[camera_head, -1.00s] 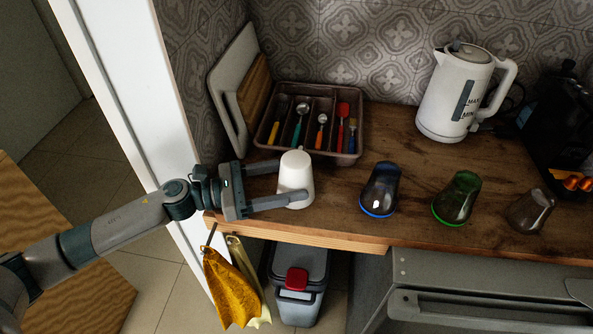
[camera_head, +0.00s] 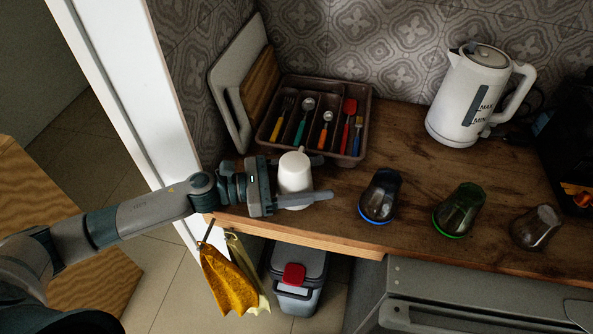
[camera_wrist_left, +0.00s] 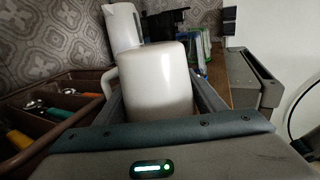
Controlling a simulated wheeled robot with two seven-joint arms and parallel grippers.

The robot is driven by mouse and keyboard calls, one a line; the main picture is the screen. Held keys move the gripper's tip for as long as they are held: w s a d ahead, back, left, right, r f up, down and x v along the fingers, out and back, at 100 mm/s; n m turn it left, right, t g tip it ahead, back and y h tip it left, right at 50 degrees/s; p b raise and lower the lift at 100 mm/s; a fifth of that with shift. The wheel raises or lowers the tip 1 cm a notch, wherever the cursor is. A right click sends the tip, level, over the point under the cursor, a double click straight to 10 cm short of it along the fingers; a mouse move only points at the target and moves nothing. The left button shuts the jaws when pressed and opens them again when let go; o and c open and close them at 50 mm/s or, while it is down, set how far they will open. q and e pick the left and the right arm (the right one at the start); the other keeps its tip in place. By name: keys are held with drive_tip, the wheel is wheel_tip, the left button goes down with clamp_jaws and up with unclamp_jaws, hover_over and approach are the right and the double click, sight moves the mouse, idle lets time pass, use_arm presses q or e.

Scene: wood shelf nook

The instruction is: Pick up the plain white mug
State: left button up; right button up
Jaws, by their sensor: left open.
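The plain white mug (camera_head: 295,176) stands upside down near the left front edge of the wooden counter. In the left wrist view the mug (camera_wrist_left: 156,84) fills the middle, with its handle on the left side. My left gripper (camera_head: 322,178) is open, with one finger on the near side of the mug and the other on its far side. The mug sits deep between the fingers, close to the palm. I cannot tell whether a finger touches it. My right gripper is not in view.
A brown cutlery tray (camera_head: 342,158) lies just behind the mug. Upturned glasses with a blue rim (camera_head: 380,196), a green rim (camera_head: 460,210) and a smoky one (camera_head: 536,228) stand to the right. A white kettle (camera_head: 470,95) stands at the back. Cloths (camera_head: 228,280) hang below the edge.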

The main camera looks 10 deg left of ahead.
use_arm(q)
drive_tip(key=shift+c, duration=0.4)
